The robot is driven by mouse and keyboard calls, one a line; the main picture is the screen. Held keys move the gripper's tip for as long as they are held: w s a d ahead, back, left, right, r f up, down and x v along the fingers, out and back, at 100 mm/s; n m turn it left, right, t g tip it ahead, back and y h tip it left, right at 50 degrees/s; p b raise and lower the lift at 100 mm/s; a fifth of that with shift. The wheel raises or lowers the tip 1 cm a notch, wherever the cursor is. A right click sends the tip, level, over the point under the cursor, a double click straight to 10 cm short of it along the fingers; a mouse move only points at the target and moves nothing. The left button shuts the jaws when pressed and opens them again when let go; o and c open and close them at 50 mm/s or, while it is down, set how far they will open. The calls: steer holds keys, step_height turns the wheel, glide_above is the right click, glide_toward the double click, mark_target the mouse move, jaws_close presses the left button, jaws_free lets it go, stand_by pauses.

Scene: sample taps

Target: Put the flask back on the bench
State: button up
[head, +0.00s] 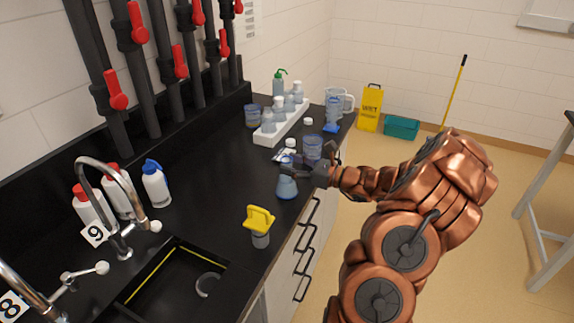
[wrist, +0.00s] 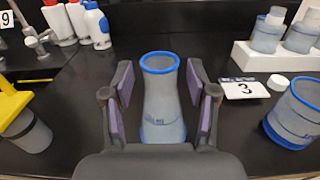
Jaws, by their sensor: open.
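The flask (wrist: 162,100) is clear-grey with a blue rim and a blue base band, and it stands upright between my gripper's fingers in the wrist view. In the head view the flask (head: 287,188) is on the black bench (head: 190,195), near its front edge, partly hidden by my gripper (head: 303,172). My gripper (wrist: 160,105) is open, with a finger on each side of the flask and visible gaps between the pads and the glass. The flask's base is partly hidden by the gripper body in the wrist view.
A blue-banded beaker (wrist: 295,115) and a card marked 3 (wrist: 245,89) stand right of the flask. A yellow-topped container (head: 260,225) is near the sink (head: 175,290). A white rack (head: 282,127) holds several bottles behind. Bottles (head: 155,185) and taps line the left.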

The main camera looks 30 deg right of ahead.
steer(key=b+v, duration=0.2)
steer(key=v, duration=0.8)
steer(key=shift+s+b, duration=0.2)
steer(key=shift+b, duration=0.1)
steer(key=shift+d, duration=0.15)
